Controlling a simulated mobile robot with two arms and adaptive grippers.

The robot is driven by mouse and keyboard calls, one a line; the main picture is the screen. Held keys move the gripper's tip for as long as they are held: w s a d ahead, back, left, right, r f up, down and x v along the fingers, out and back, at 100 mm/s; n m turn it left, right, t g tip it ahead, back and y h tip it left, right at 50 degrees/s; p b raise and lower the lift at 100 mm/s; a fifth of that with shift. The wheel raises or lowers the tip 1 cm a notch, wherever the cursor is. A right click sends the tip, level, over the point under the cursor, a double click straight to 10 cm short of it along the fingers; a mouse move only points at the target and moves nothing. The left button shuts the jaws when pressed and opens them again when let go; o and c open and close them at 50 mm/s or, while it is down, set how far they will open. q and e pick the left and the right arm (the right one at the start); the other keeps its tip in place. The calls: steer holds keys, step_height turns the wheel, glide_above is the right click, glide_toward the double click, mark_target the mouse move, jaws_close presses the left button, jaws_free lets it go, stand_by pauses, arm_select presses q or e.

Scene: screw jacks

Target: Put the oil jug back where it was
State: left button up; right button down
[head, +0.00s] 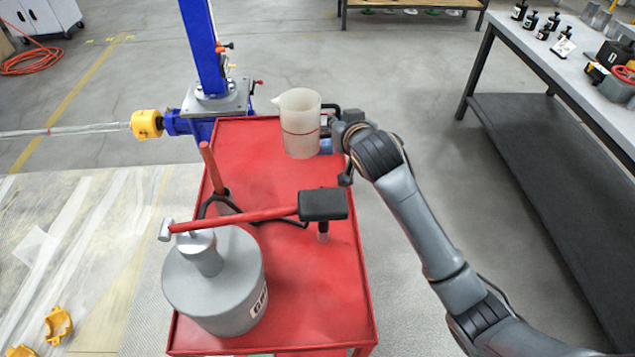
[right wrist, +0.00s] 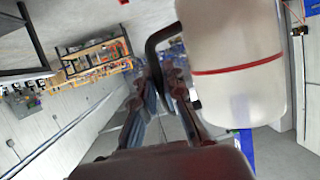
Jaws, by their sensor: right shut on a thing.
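The oil jug (head: 299,122) is a whitish translucent jug with a red line around it and a dark handle. It looks upright at the far right of the red cart (head: 262,165); I cannot tell whether its base touches the cart top. My right gripper (head: 338,130) comes from the right and is shut on the jug's handle. In the right wrist view the jug (right wrist: 235,65) fills the upper right, and its dark handle (right wrist: 158,42) runs down to the gripper's fingers (right wrist: 165,88). My left gripper is not in view.
A grey canister (head: 215,282) stands at the cart's near left. A red lever with a black block (head: 323,204) lies across the cart's middle. A blue jack column (head: 204,50) stands behind the cart. A workbench (head: 570,65) with bottles is at right. Floor between is clear.

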step_height(320, 180, down, 15)
steer(key=shift+f, duration=0.7)
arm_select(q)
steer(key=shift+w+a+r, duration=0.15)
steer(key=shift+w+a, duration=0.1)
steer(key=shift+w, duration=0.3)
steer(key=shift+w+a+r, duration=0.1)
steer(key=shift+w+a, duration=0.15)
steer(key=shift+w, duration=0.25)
arm_select(e)
steer(key=shift+f, duration=0.2)
steer(key=c, duration=1.4)
jaws_free()
steer(key=shift+c, duration=0.2)
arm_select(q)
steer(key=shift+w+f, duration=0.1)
